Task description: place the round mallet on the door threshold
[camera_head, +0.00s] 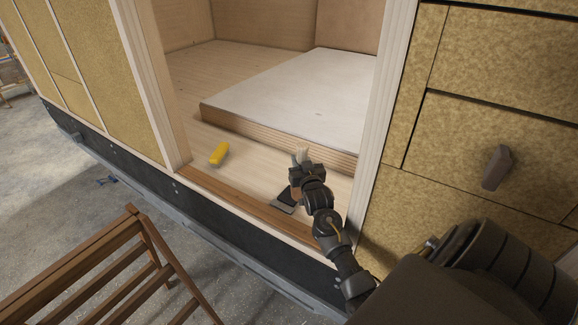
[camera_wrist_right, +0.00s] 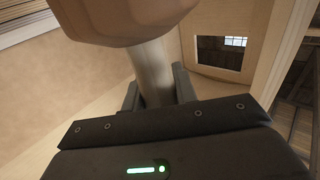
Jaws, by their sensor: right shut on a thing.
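The round mallet fills the top of the right wrist view, with a blurred tan-brown rounded head (camera_wrist_right: 125,20) and a pale grey handle (camera_wrist_right: 153,72). My right gripper (camera_head: 299,167) is shut on the handle, with a finger on either side of it. In the head view only a small pale piece (camera_head: 301,154) shows at the fingertips, probably part of the mallet. The door threshold (camera_head: 225,194) is the brown wooden strip along the bottom of the doorway. The gripper appears over the hut floor just inside it; its height is hard to tell. My left gripper is out of view.
A yellow cylinder (camera_head: 219,155) and a dark flat tool (camera_head: 284,201) lie inside the doorway. A raised white-topped platform (camera_head: 300,95) stands behind. Door posts (camera_head: 151,85) flank the opening. A wooden folding frame (camera_head: 130,265) stands outside. The threshold's left stretch is bare.

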